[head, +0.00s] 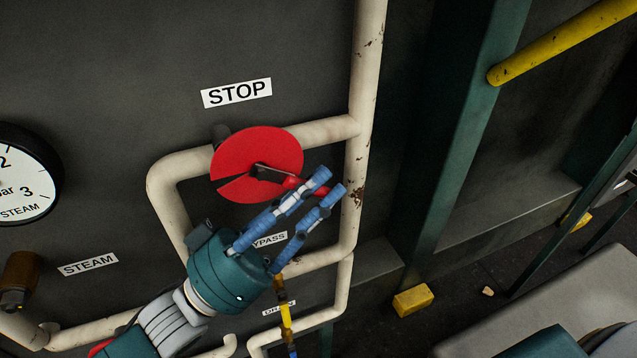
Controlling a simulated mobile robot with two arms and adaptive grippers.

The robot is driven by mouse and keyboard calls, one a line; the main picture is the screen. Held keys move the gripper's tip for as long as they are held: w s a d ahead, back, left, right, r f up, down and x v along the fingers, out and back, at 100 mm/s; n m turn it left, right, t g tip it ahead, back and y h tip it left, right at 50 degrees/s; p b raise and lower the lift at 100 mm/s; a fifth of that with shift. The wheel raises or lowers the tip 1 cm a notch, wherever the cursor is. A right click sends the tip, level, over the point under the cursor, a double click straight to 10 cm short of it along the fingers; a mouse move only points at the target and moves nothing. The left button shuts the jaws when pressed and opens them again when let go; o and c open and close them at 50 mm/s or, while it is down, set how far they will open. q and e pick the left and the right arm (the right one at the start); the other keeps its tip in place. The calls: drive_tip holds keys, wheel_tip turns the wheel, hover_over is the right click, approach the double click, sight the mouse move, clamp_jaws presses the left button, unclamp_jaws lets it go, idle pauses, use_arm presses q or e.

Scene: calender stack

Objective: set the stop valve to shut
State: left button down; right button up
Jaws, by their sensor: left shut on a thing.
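The stop valve shows in the head view as a round red disc (238,153) on a cream pipe, under the STOP label (236,93). A dark notch cuts into the disc at its lower left. A dark lever with a red grip (292,183) runs from the disc's middle to the right and slightly down. My left gripper (329,184) comes in from the lower left, its two blue fingers shut on the red grip. The fingers hide part of the grip. My right gripper is not in view.
A cream vertical pipe (366,80) stands just right of the fingers. The BYPASS label (270,239) and a yellow-banded part (285,315) are below. A pressure gauge (22,178) is at the far left. A green post (455,130) and yellow rail (560,40) are at right.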

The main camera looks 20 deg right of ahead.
use_arm(q)
drive_tip(key=shift+r, duration=0.15)
drive_tip(key=c, duration=1.8)
unclamp_jaws()
drive_tip(key=shift+a+f, duration=0.45)
drive_tip(key=shift+a, duration=0.05)
drive_tip(key=v, duration=1.1)
